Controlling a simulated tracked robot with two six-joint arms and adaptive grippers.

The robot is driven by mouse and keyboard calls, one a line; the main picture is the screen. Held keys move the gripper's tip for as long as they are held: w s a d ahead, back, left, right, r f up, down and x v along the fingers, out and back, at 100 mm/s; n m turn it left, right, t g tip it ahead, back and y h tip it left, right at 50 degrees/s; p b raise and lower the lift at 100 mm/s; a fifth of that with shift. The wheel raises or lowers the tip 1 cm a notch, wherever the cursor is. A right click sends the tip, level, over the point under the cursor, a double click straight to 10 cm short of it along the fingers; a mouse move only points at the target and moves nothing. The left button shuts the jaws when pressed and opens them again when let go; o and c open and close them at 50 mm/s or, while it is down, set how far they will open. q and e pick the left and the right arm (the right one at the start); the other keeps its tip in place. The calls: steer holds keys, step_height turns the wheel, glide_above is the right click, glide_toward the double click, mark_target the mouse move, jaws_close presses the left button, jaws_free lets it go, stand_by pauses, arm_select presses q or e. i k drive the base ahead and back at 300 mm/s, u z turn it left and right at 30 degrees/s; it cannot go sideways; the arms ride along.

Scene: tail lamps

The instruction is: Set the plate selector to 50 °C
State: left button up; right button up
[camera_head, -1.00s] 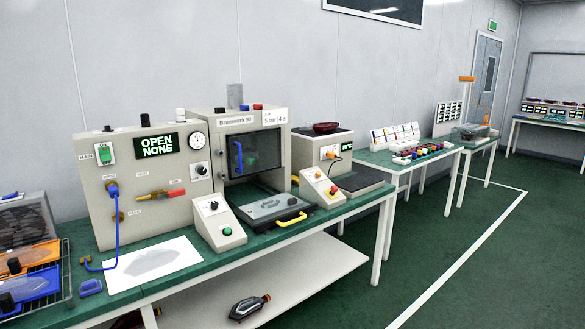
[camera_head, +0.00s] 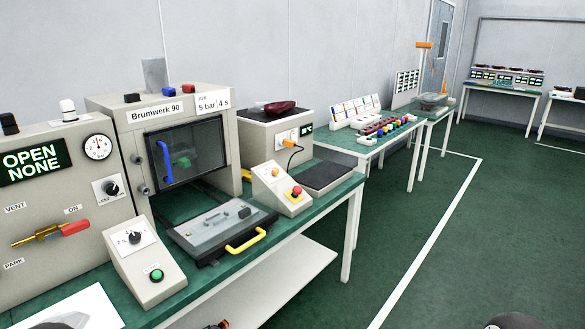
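A beige box-shaped unit (camera_head: 262,150) stands right of the press, with a dark red lamp part (camera_head: 281,107) on top. Its front has a small white panel with an orange knob (camera_head: 289,145), a black cable and a small green-lit display (camera_head: 307,129). This may be the plate unit with its selector; its markings are too small to read. Rounded dark parts, likely of my arms, show at the bottom edge. No gripper fingers are visible.
The press (camera_head: 185,140) labelled "Brumwerk 90" stands left of the unit. A console with a black knob (camera_head: 134,238) and green button, a grey tool with a yellow handle (camera_head: 246,241), and a sloped console with a red button (camera_head: 296,191) line the front. The floor at right is clear.

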mark_target(275, 171)
steer(key=u, duration=1.1)
steer(key=i, duration=0.15)
steer(key=z, duration=2.9)
steer(key=i, duration=0.2)
steer(key=z, duration=0.15)
steer(key=i, duration=1.6)
steer(key=u, duration=3.35)
